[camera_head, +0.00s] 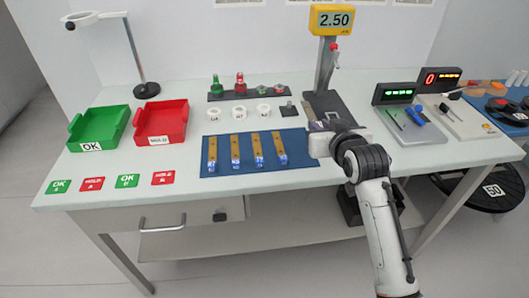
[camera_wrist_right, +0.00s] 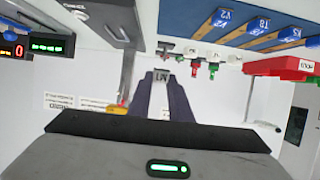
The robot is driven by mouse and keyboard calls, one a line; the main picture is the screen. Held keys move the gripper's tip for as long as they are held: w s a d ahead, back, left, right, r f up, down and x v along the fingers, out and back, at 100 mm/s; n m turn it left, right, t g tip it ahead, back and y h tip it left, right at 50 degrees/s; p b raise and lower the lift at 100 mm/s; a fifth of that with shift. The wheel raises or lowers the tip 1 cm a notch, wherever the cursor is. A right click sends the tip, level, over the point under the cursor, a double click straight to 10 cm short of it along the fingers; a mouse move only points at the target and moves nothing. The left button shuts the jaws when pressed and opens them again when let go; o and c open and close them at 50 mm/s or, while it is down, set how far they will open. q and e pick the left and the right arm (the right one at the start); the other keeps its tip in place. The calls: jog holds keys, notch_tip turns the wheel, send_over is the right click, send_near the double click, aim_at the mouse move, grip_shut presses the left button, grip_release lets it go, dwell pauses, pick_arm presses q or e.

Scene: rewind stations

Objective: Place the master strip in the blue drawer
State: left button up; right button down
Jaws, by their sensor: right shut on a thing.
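My right gripper (camera_head: 320,126) is above the table, just right of the blue mat and in front of the 2.50 gauge. Several brass-coloured strips with blue ends (camera_head: 257,150) lie side by side on the blue mat (camera_head: 298,176). A pale drawer front with a handle (camera_head: 163,223) shows under the table; no blue drawer is visible. My left gripper is not in view.
A green OK tray (camera_head: 99,127) and red HOLD tray (camera_head: 161,122) stand at the left, with cards in front. White rings (camera_head: 239,113) sit behind the mat. The gauge (camera_head: 331,19) stands behind my gripper; counter displays (camera_head: 394,93) are at right.

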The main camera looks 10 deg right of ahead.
aim_at(314, 163)
notch_tip(314, 163, down, 10)
jog(key=shift+w+f+b, duration=0.1)
jog(key=shift+f+b, duration=0.05)
jog(key=shift+b, duration=0.2)
jog(key=shift+f, duration=0.15)
jog(key=c, duration=1.6)
grip_release()
